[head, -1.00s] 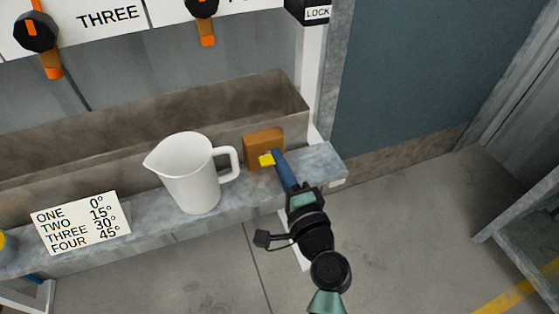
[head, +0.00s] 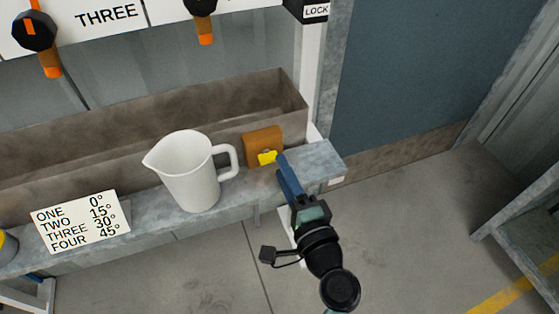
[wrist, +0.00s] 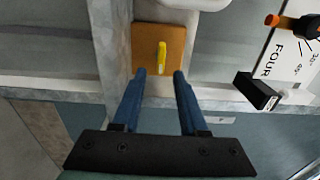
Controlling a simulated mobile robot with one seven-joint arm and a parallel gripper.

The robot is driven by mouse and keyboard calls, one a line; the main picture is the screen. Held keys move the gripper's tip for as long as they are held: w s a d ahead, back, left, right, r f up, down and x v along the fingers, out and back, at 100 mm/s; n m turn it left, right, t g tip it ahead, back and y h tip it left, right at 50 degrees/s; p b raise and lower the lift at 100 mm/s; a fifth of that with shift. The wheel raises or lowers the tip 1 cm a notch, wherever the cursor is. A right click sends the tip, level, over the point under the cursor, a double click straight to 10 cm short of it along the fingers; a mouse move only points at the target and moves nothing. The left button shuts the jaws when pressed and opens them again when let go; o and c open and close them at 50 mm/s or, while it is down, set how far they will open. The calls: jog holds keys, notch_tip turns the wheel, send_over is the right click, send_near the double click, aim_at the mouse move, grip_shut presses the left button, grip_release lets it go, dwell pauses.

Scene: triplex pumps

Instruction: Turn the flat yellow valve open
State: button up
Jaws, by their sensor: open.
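The flat yellow valve (head: 267,157) sits on an orange-brown block (head: 263,141) beside the trough wall, right of the white jug. In the wrist view the yellow handle (wrist: 162,58) lies along the picture's vertical on its square plate (wrist: 174,41). My gripper (head: 281,158) is just right of the valve in the head view. In the wrist view its two blue fingers (wrist: 159,73) are apart and empty, with their tips just short of the handle's lower end. I see no contact with the handle.
A white jug (head: 188,172) stands on the grey ledge (head: 318,161) close to the left of the block. A card with angles (head: 80,222) is farther left. The brown trough (head: 200,112) runs behind. Open floor (head: 400,230) lies to the right.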

jog(key=v, duration=0.9)
jog(key=shift+s+d, duration=0.15)
jog(key=shift+s, duration=0.2)
